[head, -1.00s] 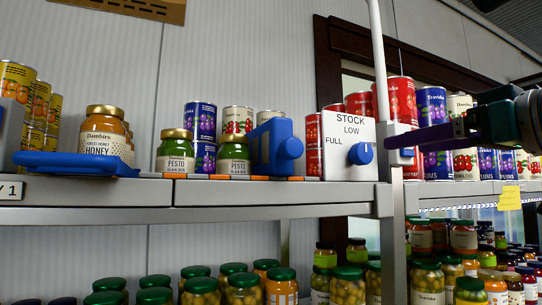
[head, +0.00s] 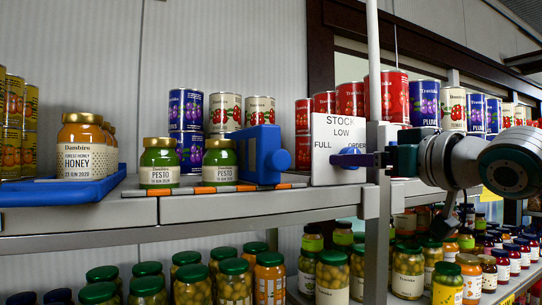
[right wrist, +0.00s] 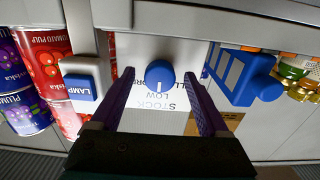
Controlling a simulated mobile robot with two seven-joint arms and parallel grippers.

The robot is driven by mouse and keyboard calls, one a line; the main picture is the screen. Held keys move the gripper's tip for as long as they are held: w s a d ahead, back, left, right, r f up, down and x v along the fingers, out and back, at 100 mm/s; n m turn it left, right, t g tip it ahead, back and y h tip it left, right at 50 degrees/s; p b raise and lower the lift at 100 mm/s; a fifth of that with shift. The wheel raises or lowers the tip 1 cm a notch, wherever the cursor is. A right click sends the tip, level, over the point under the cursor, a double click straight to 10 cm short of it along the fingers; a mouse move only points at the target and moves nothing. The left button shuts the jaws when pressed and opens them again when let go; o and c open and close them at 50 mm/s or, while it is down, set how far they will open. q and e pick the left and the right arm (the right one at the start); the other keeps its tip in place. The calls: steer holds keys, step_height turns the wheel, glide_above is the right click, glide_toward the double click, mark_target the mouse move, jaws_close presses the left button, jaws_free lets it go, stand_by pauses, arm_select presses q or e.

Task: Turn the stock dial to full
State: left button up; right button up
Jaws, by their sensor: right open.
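The white stock panel (head: 322,172) stands at the shelf edge, lettered STOCK, LOW, FULL and ORDER. Its round blue dial (right wrist: 160,77) shows clearly in the right wrist view, its white pointer mark on the side of LOW. My right gripper (right wrist: 160,76) is open, its purple fingers on either side of the dial in that view; I cannot tell whether they touch it. In the head view, the right gripper (head: 348,160) reaches in from the right and partly covers the dial and panel. My left gripper is not in view.
A blue box-like fitting with a knob (head: 262,153) sits left of the panel. A LAMP switch (right wrist: 80,86) is beside the panel, by the shelf post (head: 378,220). Pesto jars (head: 159,165), a blue tray (head: 75,190) of honey and several cans (head: 395,97) crowd the shelf.

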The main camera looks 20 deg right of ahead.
jaws_close()
stand_by(0.5)
steer(key=shift+n, duration=0.3)
steer(key=shift+d+r+n, duration=0.1)
steer(key=shift+n, duration=5.8)
